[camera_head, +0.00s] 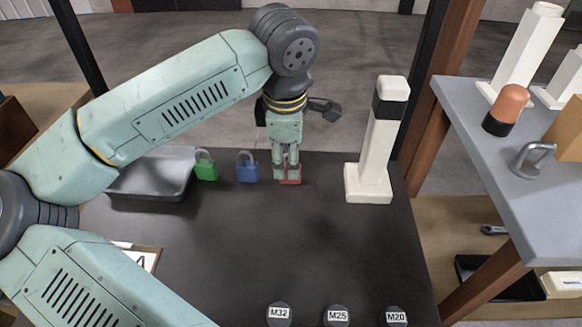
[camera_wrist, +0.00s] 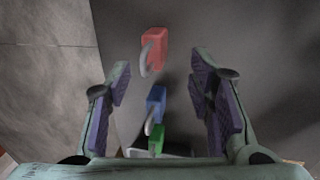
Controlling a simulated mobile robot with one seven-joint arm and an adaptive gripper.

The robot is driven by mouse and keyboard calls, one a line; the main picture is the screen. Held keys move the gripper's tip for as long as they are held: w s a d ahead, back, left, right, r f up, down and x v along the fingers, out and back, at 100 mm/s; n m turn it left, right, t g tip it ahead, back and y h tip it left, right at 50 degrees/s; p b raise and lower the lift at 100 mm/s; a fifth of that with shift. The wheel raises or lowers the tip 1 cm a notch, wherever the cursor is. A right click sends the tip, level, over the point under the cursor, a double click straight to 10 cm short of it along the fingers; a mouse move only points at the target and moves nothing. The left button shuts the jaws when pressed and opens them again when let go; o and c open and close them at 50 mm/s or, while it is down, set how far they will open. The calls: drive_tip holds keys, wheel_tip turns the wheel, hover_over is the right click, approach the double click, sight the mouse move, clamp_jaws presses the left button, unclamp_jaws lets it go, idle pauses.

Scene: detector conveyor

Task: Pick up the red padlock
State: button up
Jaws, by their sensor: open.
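The red padlock (camera_head: 291,176) is on the dark table near its far edge, partly hidden behind my gripper (camera_head: 287,177) in the head view. In the wrist view the red padlock (camera_wrist: 154,50) lies ahead of my open fingers (camera_wrist: 160,103), nearer the top of the picture, with its grey shackle to the left. My gripper is open and points down, with nothing held between the fingers. I cannot tell whether a fingertip touches the padlock.
A blue padlock (camera_head: 247,168) and a green padlock (camera_head: 206,167) stand left of the red one. A grey tray (camera_head: 150,187) lies further left. A white post with a black band (camera_head: 379,140) stands to the right. The table's middle (camera_head: 280,240) is clear; labelled round pieces (camera_head: 337,315) line the front.

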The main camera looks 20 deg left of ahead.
sight(286, 181)
drive_tip(key=shift+w+a+f+p, duration=0.1)
drive_tip(key=shift+w+f+p, duration=0.2)
drive_tip(key=shift+f, duration=0.65)
drive_tip(key=shift+w+a+f+p, duration=0.1)
drive_tip(key=shift+w+f+p, duration=0.2)
drive_tip(key=shift+f, duration=0.65)
drive_tip(key=shift+w+f+p, duration=0.25)
drive_tip(key=shift+f+p, duration=0.1)
drive_tip(key=shift+f, duration=0.6)
drive_tip(key=shift+c, duration=0.6)
clamp_jaws()
